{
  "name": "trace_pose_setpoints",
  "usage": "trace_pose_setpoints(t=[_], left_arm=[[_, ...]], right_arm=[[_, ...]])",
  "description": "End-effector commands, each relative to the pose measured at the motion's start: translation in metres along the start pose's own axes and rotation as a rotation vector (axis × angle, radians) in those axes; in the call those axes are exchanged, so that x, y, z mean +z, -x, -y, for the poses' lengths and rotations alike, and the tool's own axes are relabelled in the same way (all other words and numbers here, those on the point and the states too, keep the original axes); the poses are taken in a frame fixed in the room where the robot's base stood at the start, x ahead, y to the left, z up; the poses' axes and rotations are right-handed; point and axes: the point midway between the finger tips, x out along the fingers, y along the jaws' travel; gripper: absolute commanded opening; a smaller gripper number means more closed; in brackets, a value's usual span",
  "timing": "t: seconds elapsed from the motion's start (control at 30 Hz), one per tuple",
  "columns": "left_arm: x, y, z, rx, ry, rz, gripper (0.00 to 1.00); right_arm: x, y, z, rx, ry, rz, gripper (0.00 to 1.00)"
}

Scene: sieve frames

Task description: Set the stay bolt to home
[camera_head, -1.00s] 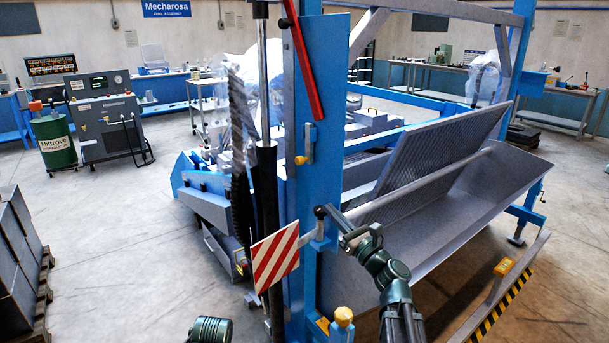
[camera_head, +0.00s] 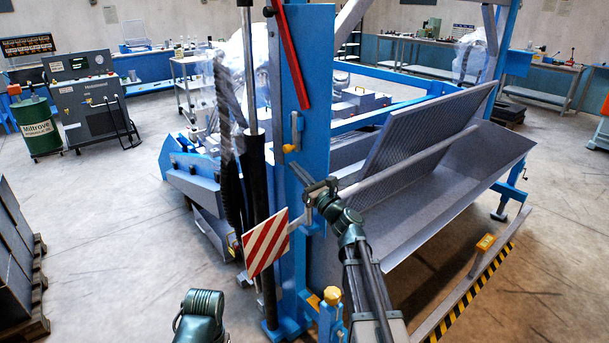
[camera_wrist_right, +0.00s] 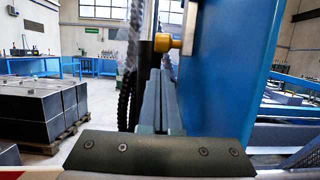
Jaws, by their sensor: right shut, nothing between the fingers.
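A yellow-knobbed bolt (camera_head: 290,148), which looks like the stay bolt, sits on a small bracket on the side of the tall blue post (camera_head: 308,60). In the right wrist view its brass-yellow knob (camera_wrist_right: 163,42) stands out sideways from the blue post, just above and beyond the fingertips. My right gripper (camera_head: 309,186) is shut and empty, a little below the knob in the head view. Its fingers (camera_wrist_right: 160,82) lie together in the right wrist view, apparently apart from the knob. My left gripper is out of view; only part of my left arm shows at the bottom.
A red bar (camera_head: 291,55) is on the post above the bolt. A dark cylinder (camera_head: 255,165) runs beside the post, with a red-striped plate (camera_head: 266,243) low down. Another yellow knob (camera_head: 332,295) stands near the base. A grey trough (camera_head: 440,200) lies to the right.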

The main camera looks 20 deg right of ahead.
Motion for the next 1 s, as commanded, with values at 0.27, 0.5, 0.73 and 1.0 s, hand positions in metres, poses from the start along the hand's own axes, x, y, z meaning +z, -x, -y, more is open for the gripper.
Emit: trace_pose_setpoints(t=[0.27, 0.5, 0.73, 1.0], left_arm=[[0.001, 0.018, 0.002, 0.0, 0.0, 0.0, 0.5], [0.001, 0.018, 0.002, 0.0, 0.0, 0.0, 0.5], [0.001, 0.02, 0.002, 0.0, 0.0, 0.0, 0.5], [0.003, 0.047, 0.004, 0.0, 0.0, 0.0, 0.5]], right_arm=[[0.015, -0.014, 0.0, 0.0, -0.001, 0.0, 0.0], [0.015, -0.015, 0.0, 0.0, 0.0, 0.0, 0.0], [0.016, -0.015, 0.0, 0.0, 0.0, 0.0, 0.0], [0.042, -0.023, 0.0, 0.0, -0.001, 0.0, 0.0]])
